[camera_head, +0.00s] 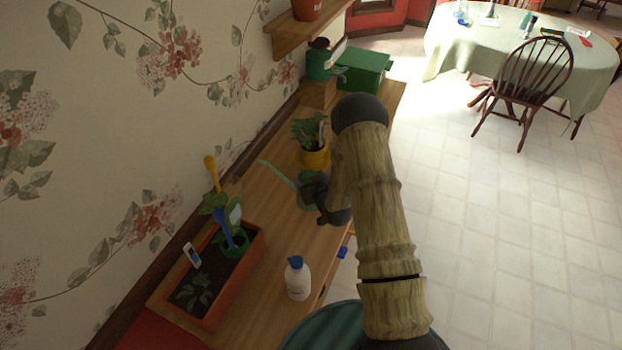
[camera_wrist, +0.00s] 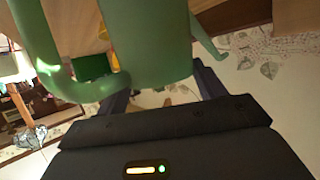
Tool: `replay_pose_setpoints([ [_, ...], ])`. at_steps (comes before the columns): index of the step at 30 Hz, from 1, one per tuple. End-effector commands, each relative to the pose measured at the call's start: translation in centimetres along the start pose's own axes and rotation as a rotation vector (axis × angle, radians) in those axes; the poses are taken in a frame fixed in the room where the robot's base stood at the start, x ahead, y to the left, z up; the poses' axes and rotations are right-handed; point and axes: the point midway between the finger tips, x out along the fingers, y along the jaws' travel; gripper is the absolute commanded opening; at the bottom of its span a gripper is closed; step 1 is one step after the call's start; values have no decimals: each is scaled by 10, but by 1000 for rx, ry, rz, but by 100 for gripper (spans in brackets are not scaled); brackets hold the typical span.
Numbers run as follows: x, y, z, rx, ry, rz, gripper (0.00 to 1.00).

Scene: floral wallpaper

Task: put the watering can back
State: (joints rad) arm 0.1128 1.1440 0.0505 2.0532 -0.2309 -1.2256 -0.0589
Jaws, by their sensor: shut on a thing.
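The green watering can (camera_head: 306,190) is over the wooden shelf in the head view, its thin spout pointing up and left toward the wall. It is partly hidden by my arm. In the wrist view the can's green body (camera_wrist: 155,45) fills the upper middle, with its curved handle on the left and spout on the right. My gripper (camera_wrist: 160,92) is shut on the can, with a dark finger on each side of it. My gripper also shows in the head view (camera_head: 322,195). I cannot tell whether the can touches the shelf.
The wooden shelf (camera_head: 262,270) runs along the floral wall. A planter (camera_head: 236,285), a white bottle (camera_head: 297,278) and a yellow pot (camera_head: 314,159) stand near the can. Farther back are a green box (camera_head: 364,70) and a dark green pot (camera_head: 319,65). Open floor lies right.

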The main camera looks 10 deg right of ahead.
Motion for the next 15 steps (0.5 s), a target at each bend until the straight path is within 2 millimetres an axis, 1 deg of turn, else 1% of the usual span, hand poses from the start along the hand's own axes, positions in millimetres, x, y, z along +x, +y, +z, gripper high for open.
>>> replay_pose_setpoints([
  [4, 0, 0, -1, 0, 3, 0, 10],
  [8, 1, 0, 2, 0, 2, 0, 10],
  [9, 1, 0, 2, 0, -1, 0, 77],
  [11, 1, 0, 2, 0, -1, 0, 89],
  [12, 1, 0, 2, 0, -1, 0, 91],
  [15, 1, 0, 2, 0, -1, 0, 91],
])
